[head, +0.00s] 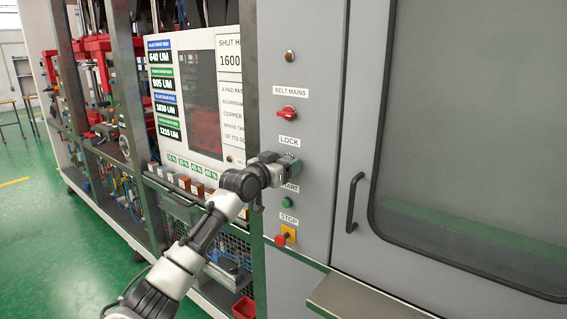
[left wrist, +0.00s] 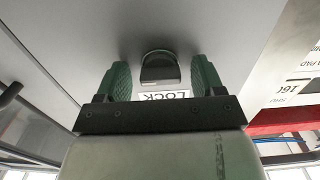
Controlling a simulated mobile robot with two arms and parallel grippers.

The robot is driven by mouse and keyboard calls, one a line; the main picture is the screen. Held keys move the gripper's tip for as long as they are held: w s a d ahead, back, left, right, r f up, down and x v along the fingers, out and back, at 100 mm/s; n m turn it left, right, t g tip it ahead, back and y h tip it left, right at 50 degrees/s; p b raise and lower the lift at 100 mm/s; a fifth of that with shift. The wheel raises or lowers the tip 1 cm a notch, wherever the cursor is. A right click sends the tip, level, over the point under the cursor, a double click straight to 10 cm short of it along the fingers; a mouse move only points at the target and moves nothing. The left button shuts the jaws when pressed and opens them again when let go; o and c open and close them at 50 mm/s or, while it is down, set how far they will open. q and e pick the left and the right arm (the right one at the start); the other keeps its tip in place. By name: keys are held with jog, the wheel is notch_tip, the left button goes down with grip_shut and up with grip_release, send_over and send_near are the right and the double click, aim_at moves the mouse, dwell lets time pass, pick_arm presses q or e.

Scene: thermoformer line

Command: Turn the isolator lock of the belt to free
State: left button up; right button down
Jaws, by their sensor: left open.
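The isolator lock is a dark rounded knob (left wrist: 160,68) on the grey panel, seen in the left wrist view beside the LOCK label (left wrist: 165,96). The LOCK label also shows in the head view (head: 289,141). My left gripper (head: 290,165) is at the panel just below that label and hides the knob in the head view. In the left wrist view its two green fingers (left wrist: 161,78) are open, one on each side of the knob. Gaps show between fingers and knob. My right gripper is not in view.
Above on the panel is the red BELT MAINS switch (head: 288,113). Below are a green START button (head: 287,203) and a red STOP button (head: 281,240) on a yellow plate. A black door handle (head: 354,203) stands out to the right. A grey ledge (head: 365,298) juts out below.

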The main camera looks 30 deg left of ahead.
pick_arm(q)
jog(key=shift+c, duration=1)
jog(key=c, duration=0.7)
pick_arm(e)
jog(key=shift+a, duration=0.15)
